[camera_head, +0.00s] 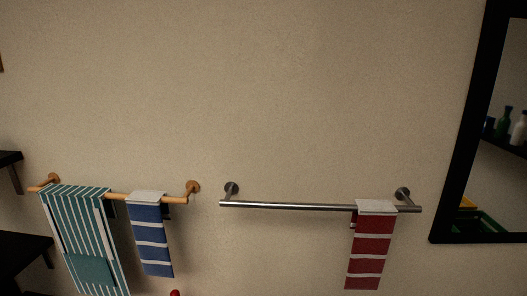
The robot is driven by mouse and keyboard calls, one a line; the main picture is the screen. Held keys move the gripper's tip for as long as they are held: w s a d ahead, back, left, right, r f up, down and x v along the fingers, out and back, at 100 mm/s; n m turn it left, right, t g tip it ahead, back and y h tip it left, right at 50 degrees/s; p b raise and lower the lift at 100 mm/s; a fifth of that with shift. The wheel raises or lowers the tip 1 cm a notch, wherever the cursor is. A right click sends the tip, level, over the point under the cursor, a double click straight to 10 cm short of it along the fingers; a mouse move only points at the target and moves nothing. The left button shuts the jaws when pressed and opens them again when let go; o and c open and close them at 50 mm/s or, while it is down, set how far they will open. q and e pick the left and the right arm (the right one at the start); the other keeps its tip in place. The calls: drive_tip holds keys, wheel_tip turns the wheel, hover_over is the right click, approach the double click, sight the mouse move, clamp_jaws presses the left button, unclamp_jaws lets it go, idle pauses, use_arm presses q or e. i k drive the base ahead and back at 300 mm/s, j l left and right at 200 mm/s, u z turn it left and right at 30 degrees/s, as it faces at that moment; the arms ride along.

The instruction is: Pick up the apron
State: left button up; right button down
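A teal and white striped cloth with a plain teal patch like a pocket, which looks like the apron (82,236), hangs over the left part of a wooden rail at the lower left. Its lower end reaches the bottom edge of the picture. Neither of my grippers is in view.
A blue and white striped towel (150,240) hangs on the same wooden rail (120,195). A red and white striped towel (369,250) hangs on a metal rail (290,206). Dark shelves (20,252) jut in at left. A black-framed mirror or opening (466,120) is at right.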

sight(77, 216)
drive_tip(key=u, duration=1.25)
drive_tip(key=z, duration=1.65)
drive_tip(key=u, duration=1.6)
drive_tip(key=i+j, duration=0.15)
drive_tip(key=i, duration=0.15)
